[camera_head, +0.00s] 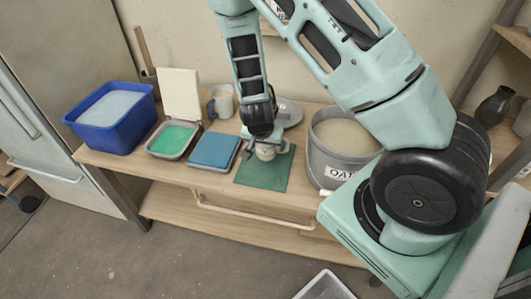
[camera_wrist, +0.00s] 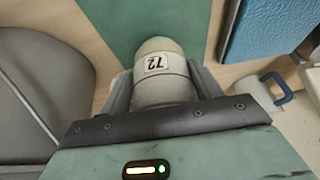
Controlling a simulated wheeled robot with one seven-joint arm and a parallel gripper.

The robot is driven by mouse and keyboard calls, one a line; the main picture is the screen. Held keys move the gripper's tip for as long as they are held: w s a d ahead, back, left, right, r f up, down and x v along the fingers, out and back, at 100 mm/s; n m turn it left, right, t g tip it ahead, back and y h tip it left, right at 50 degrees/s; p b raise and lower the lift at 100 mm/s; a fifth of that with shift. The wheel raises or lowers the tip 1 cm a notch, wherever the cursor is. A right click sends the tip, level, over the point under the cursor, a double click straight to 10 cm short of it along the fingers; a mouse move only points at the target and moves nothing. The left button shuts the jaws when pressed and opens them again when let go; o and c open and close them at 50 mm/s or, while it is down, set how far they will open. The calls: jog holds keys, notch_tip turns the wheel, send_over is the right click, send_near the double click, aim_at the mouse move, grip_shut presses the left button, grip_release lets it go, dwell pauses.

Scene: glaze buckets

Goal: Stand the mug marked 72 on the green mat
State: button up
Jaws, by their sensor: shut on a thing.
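The mug marked 72 (camera_wrist: 160,66) is pale cream-grey, with a white label that appears upside down in the wrist view. My gripper (camera_wrist: 160,90) is shut on it, with one finger on each side. In the head view the mug (camera_head: 266,153) shows below my gripper (camera_head: 262,143), over the far part of the green mat (camera_head: 262,177). The mat (camera_wrist: 120,22) also shows beyond the mug in the wrist view. I cannot tell whether the mug's base touches the mat. My gripper partly hides the mug in the head view.
A large grey bucket (camera_head: 316,160) stands close right of the mat. A blue lidded box (camera_head: 213,150) is close left. Further left are an open tray of green glaze (camera_head: 174,138) and a blue tub (camera_head: 112,128). Behind are a blue-handled mug (camera_head: 222,102) and a grey plate (camera_head: 290,112).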

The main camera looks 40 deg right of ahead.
jog(key=shift+f, duration=1.6)
jog(key=shift+f, duration=0.15)
jog(key=o, duration=1.3)
